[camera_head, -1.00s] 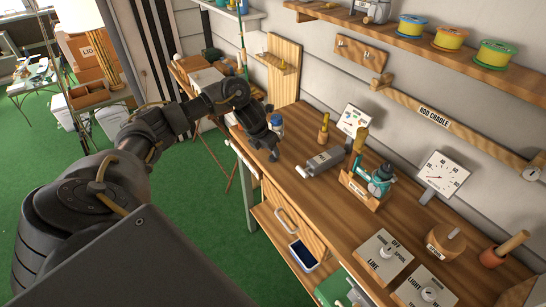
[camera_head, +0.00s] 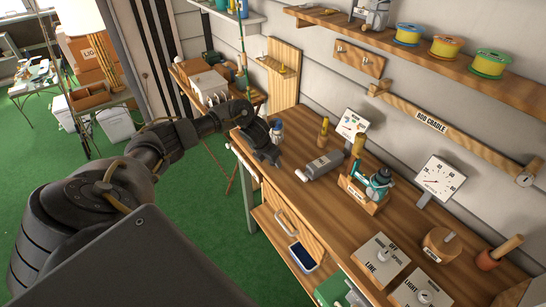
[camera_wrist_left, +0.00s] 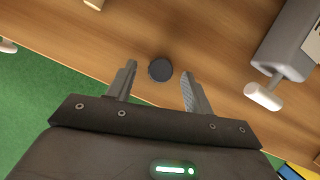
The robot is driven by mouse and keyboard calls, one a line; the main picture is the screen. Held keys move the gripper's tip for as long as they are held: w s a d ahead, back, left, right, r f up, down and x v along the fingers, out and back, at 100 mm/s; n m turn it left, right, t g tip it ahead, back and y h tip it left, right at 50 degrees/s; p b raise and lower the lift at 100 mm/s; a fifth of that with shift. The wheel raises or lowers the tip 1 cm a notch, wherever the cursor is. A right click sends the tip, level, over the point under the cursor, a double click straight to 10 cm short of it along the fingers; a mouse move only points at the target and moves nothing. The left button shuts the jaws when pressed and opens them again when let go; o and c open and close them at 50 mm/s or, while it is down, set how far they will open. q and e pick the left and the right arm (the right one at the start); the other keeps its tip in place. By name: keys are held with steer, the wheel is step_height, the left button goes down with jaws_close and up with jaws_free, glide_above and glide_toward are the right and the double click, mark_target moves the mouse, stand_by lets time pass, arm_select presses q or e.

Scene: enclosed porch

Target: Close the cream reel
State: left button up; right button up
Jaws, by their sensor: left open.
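I cannot tell for sure which thing is the cream reel. A pale grey reel-like item (camera_head: 372,12) stands on the upper shelf, partly cut off by the picture's top. A teal reel (camera_head: 377,184) sits on a wooden stand on the bench. My left gripper (camera_head: 268,155) is low over the bench's far left end, beside a small white and blue bottle (camera_head: 277,132). In the left wrist view my left gripper (camera_wrist_left: 157,88) is open, with a dark round disc (camera_wrist_left: 160,69) between and just beyond its fingertips, not held. My right gripper is not in view.
Spools (camera_head: 446,46) line the shelf.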

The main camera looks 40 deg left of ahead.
arm_select(q)
steer(key=c, duration=1.1)
steer(key=shift+o, duration=0.2)
steer(key=shift+r, duration=0.1)
steer(key=shift+w+r, duration=0.1)
steer(key=shift+r, duration=0.4)
steer(key=s+d+r+b, duration=0.1)
steer(key=s+d+r, duration=0.1)
steer(key=s+r, duration=0.9)
steer(key=s, duration=0.3)
steer(key=shift+r, duration=0.4)
